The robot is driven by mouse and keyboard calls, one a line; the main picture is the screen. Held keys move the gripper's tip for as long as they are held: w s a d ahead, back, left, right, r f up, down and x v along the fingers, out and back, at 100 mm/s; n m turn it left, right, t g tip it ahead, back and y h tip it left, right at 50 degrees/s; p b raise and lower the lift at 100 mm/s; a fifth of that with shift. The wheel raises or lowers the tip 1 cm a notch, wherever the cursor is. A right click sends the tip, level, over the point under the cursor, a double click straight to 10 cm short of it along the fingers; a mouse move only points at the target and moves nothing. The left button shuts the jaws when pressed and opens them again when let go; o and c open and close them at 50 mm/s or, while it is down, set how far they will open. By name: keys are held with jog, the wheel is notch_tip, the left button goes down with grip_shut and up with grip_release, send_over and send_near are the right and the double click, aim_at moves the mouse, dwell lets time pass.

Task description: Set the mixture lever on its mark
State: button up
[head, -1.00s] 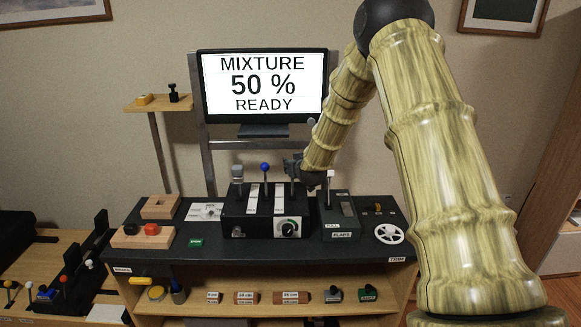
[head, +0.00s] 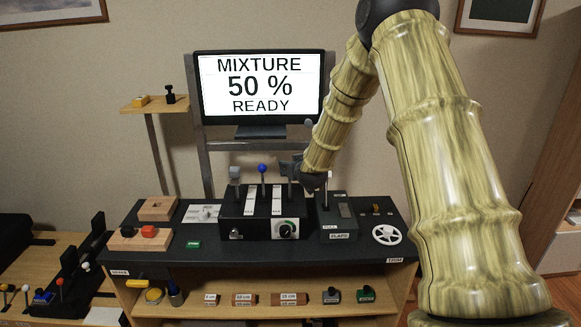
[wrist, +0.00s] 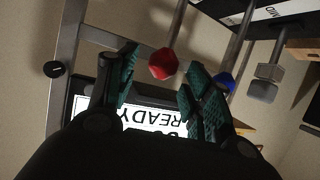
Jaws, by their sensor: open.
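The red lever knob (wrist: 163,64) shows in the wrist view on a thin metal shaft, between the open fingertips of my gripper (wrist: 159,74). Whether either finger touches it, I cannot tell. In the head view my gripper (head: 291,166) is at the top of the rightmost lever on the black quadrant box (head: 250,229) and hides its knob. The blue-knobbed lever (head: 262,168) and grey-knobbed lever (head: 235,174) stand to its left. White scale strips (head: 277,200) lie beside the levers, their marks too small to read. The monitor (head: 262,88) reads "MIXTURE 50 % READY".
The flaps box (head: 337,217) with its white-topped lever stands close right of the quadrant. A white trim wheel (head: 388,235) is farther right. The monitor stands behind the panel.

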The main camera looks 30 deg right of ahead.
jog(key=v, duration=0.9)
jog(key=shift+s, duration=0.3)
jog(key=shift+r, duration=0.15)
